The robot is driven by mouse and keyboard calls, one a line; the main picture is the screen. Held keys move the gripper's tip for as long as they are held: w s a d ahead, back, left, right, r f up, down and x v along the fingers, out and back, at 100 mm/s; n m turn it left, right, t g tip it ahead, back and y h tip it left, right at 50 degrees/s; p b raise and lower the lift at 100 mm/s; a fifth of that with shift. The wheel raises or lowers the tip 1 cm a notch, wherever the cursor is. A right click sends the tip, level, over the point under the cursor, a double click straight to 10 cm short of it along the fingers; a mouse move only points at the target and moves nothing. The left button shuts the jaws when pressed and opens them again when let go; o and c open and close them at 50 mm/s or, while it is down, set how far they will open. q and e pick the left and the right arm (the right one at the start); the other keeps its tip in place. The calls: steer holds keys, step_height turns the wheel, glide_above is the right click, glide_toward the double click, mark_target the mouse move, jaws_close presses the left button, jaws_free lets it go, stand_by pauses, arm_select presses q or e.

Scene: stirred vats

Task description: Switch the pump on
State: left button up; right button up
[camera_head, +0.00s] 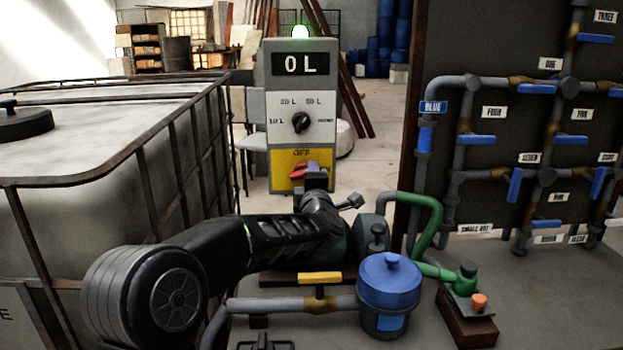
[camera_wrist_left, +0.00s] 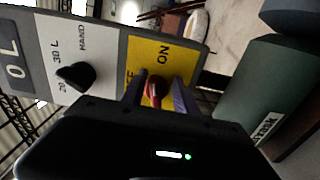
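The pump's control box (camera_head: 262,100) stands in the middle of the head view, with a display reading 0 L, a lit green lamp (camera_head: 300,32) and a black dial (camera_head: 301,122). Its yellow panel (camera_head: 283,157) carries the OFF mark and a red switch lever (camera_head: 297,173). In the left wrist view the lever (camera_wrist_left: 155,88) shows between OFF and ON lettering. My left gripper (camera_head: 315,172) is at the panel; in its wrist view the fingers (camera_wrist_left: 158,94) stand apart, one on each side of the lever. I cannot tell whether they touch it.
A caged tank (camera_head: 90,140) fills the left. A dark board with labelled blue valves (camera_head: 480,140) stands at right.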

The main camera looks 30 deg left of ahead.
arm_select(q)
steer(key=v, duration=0.7)
steer(key=shift+s+d+b, duration=0.25)
steer(key=shift+s+b, duration=0.05)
